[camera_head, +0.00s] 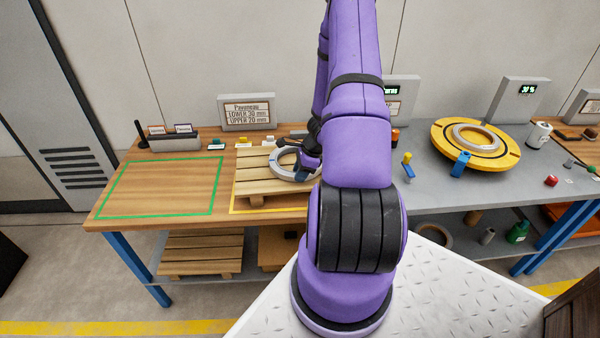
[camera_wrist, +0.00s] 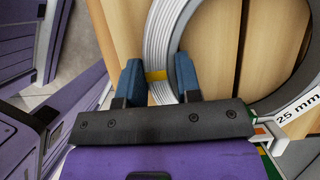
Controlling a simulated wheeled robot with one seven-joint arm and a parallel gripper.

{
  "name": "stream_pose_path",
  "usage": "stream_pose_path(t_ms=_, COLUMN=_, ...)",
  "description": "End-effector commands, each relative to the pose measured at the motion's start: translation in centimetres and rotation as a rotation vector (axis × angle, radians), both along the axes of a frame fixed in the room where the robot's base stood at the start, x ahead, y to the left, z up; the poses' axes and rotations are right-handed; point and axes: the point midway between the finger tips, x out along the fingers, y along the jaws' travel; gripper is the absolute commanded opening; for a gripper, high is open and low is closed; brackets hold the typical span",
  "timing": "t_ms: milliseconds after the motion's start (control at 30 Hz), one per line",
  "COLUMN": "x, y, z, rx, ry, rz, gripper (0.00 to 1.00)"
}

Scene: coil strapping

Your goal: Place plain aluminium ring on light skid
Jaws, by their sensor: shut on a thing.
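A silver-grey ring (camera_head: 278,164) is over the light slatted wooden skid (camera_head: 255,187) in the head view. My gripper (camera_head: 306,168) is at the ring's right side, partly hidden by my arm. In the wrist view, my two blue fingers (camera_wrist: 158,78) are shut on the wall of the ring (camera_wrist: 160,38), one finger on each side. A small yellow patch shows on the ring between them. The skid's slats show through the ring's opening. I cannot tell whether the ring touches the slats. Another grey ring (camera_head: 480,134) lies on the yellow turntable (camera_head: 448,146) at the right.
A green-outlined area (camera_head: 150,208) on the wooden bench left of the skid is clear. A sign (camera_head: 246,112) and a small grey bin (camera_head: 174,143) stand behind. A "25 mm" label (camera_wrist: 297,110) shows in the wrist view. Another skid (camera_head: 200,252) is on the lower shelf.

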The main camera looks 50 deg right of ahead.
Motion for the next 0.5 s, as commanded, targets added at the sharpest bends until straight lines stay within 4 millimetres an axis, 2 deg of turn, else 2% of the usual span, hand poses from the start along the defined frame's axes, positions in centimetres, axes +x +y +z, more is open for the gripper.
stream_pose_path(t_ms=167, x=0.03, y=-0.04, z=-0.10, rx=-0.001, ry=-0.001, rz=0.001, gripper=0.00)
stream_pose_path(t_ms=200, x=-0.02, y=0.00, z=-0.12, rx=0.000, ry=0.000, rz=0.000, gripper=0.41)
stream_pose_path(t_ms=267, x=-0.02, y=0.00, z=-0.12, rx=0.000, ry=0.000, rz=0.000, gripper=0.55)
stream_pose_path(t_ms=300, x=-0.01, y=0.00, z=-0.11, rx=0.000, ry=0.000, rz=0.000, gripper=0.57)
stream_pose_path(t_ms=500, x=-0.02, y=0.01, z=-0.10, rx=0.000, ry=0.000, rz=0.000, gripper=0.57)
